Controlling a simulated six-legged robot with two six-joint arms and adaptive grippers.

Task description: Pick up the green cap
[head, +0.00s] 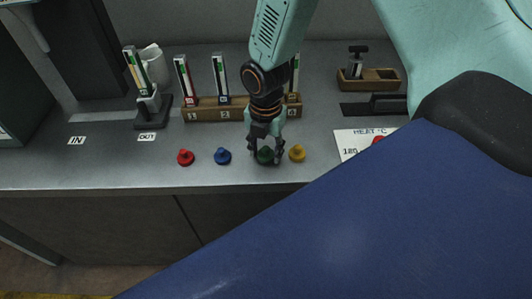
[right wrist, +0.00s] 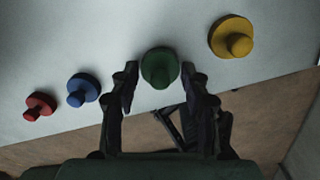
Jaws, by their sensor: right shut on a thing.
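The green cap (head: 265,155) is at the front of the grey counter, in the row of caps between the blue and yellow ones. My right gripper (head: 266,150) points down over it, with its fingers on both sides of the cap. In the right wrist view the green cap (right wrist: 159,68) sits between the two fingertips (right wrist: 160,75), which are shut on it. I cannot tell whether the cap touches the counter or is slightly above it. My left gripper is not in view.
A red cap (head: 186,157) and a blue cap (head: 223,156) stand to the left, a yellow cap (head: 297,153) close on the right. Behind is a wooden rack (head: 210,114) with vials. A heat card (head: 352,143) lies right. The counter's front edge is near.

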